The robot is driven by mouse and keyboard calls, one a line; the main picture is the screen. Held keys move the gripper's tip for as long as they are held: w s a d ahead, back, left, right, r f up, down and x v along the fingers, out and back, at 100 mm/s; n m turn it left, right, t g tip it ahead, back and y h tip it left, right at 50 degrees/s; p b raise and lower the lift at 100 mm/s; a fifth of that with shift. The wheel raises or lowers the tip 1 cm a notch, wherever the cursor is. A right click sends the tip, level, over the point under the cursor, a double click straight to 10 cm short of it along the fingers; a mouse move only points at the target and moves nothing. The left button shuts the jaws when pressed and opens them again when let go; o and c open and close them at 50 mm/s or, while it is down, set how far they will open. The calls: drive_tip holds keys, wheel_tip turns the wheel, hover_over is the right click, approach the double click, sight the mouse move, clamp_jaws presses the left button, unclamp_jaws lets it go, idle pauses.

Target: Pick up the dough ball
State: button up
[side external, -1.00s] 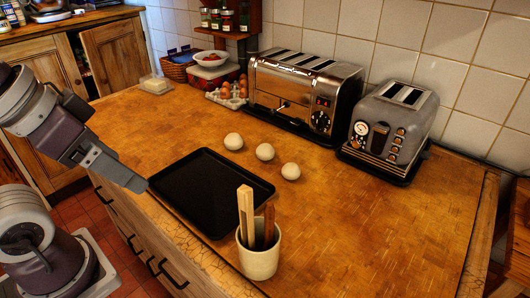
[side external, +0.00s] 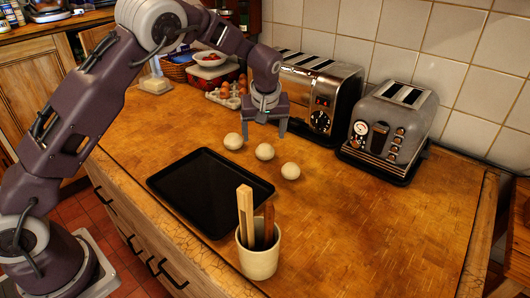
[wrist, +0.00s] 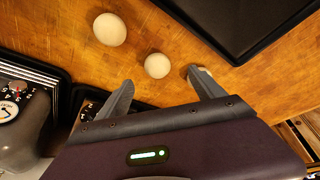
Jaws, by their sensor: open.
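Three pale dough balls lie in a slanted row on the wooden counter: a left one (side external: 233,141), a middle one (side external: 264,152) and a right one (side external: 290,171). My gripper (side external: 264,134) is open and empty, pointing down above the counter, close behind the left and middle balls in the side view. In the wrist view my gripper (wrist: 158,82) shows both fingers apart. One ball (wrist: 157,65) sits just beyond the gap between the fingertips, another (wrist: 109,29) is clear at upper left, and the third (wrist: 204,71) is partly hidden by the right finger.
A black tray (side external: 210,190) lies in front of the balls. A white crock (side external: 259,260) with wooden utensils stands at the front. A long toaster (side external: 330,95) and a grey toaster (side external: 390,125) stand close behind. Eggs (side external: 230,95) sit at the back left.

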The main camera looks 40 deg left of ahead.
sight(265, 148)
drive_tip(key=x, duration=0.6)
drive_tip(key=w+x, duration=0.1)
drive_tip(key=x, duration=0.3)
drive_tip(key=shift+d+r, duration=0.1)
drive_tip(key=shift+r, duration=0.05)
drive_tip(key=c, duration=0.9)
